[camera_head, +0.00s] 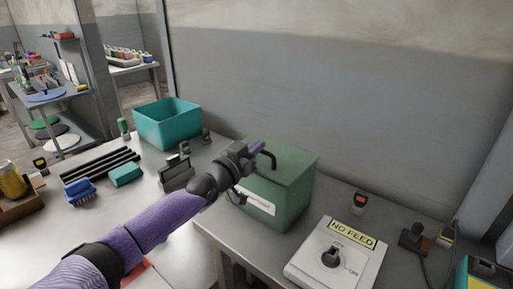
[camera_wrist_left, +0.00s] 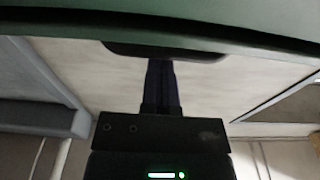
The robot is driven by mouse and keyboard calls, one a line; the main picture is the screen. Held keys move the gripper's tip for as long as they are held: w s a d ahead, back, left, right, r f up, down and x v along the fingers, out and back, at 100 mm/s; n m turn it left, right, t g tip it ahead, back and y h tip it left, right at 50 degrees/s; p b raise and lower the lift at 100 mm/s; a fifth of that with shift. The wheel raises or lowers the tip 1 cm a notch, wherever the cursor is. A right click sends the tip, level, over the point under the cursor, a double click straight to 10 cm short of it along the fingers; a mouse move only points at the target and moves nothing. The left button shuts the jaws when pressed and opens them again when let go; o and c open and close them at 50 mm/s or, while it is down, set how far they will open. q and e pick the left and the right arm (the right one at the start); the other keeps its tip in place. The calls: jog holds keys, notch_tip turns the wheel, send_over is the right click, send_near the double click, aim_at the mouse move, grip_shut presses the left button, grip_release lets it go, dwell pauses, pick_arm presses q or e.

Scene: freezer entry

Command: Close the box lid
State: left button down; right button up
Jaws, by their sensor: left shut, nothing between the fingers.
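The green box (camera_head: 292,203) stands on the metal table against the wall. Its green lid (camera_head: 297,160) lies over the top and looks flat and level; I cannot tell whether a thin gap is left under it. A dark bent handle (camera_head: 270,158) shows on the lid's near left part. My left gripper (camera_head: 258,147) is at the box's upper left edge, shut and empty, beside the handle. In the left wrist view, the shut fingers (camera_wrist_left: 161,85) point at a dark bar under a green surface (camera_wrist_left: 160,20); contact is unclear. My right gripper is not in view.
A white "NO FEED" switch panel (camera_head: 337,255) is in front of the box on the right. A teal bin (camera_head: 168,128), a grey metal holder (camera_head: 177,174) and a blue brush (camera_head: 79,192) are on the left. Small devices (camera_head: 359,201) stand along the wall on the right.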

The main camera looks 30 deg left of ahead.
pick_arm(q)
jog(key=shift+s+f+t+b, duration=0.2)
jog(key=shift+f+t+b, duration=0.1)
jog(key=shift+f+b, duration=0.65)
jog(key=shift+r+p, duration=0.1)
jog(key=shift+p, duration=0.2)
jog(key=shift+s+p, duration=0.3)
jog(key=shift+s, duration=0.2)
jog(key=s+f+p, duration=0.1)
jog(key=s+p, duration=0.2)
jog(key=s, duration=0.6)
jog(key=shift+a+f, duration=0.15)
jog(key=shift+a, duration=0.25)
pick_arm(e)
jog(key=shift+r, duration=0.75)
